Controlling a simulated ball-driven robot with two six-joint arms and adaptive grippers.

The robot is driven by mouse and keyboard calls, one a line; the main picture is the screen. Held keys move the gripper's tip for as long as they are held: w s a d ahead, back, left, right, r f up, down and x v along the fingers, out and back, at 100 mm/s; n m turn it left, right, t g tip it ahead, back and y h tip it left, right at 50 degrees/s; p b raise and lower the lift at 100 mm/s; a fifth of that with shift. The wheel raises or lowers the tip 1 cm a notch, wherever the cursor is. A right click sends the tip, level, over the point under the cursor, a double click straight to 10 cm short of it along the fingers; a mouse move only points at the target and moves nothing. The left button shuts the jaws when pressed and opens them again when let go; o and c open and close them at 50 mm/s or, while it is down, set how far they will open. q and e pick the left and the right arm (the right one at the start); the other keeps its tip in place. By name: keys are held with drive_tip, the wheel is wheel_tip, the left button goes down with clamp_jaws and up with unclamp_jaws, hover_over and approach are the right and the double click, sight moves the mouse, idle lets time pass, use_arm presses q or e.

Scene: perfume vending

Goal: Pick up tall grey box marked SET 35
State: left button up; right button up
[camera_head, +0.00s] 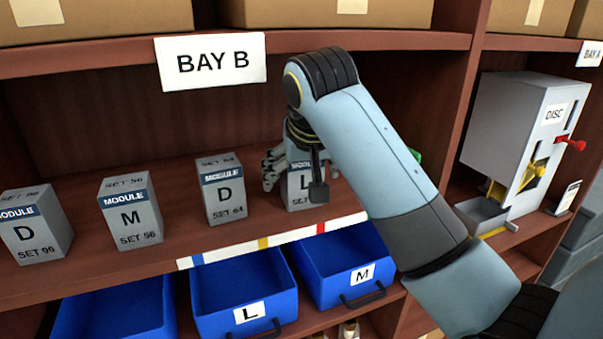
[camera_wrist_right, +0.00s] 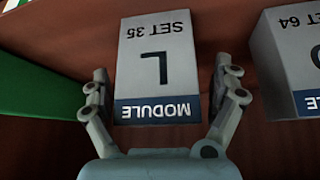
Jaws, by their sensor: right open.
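The tall grey box marked SET 35 (camera_head: 303,188) stands on the Bay B shelf, at the right end of the row. My arm and gripper hide much of it in the head view. In the right wrist view the box (camera_wrist_right: 157,70) appears upside down, with an L and a blue MODULE band. My right gripper (camera_head: 296,172) is at the box; in the wrist view its open fingers (camera_wrist_right: 168,88) lie on either side of the box. A small gap shows at the left finger; contact on the right side is unclear. My left gripper is not in view.
The SET 64 box (camera_head: 225,190) stands just left of SET 35, close to one gripper finger. SET 56 (camera_head: 130,213) and SET 96 (camera_head: 36,225) stand further left. A green object (camera_wrist_right: 40,85) is on the other side. Blue bins (camera_head: 243,285) sit below; a DISC dispenser (camera_head: 515,140) stands right.

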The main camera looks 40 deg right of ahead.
drive_tip(key=c, duration=1.4)
drive_tip(key=shift+r, duration=0.2)
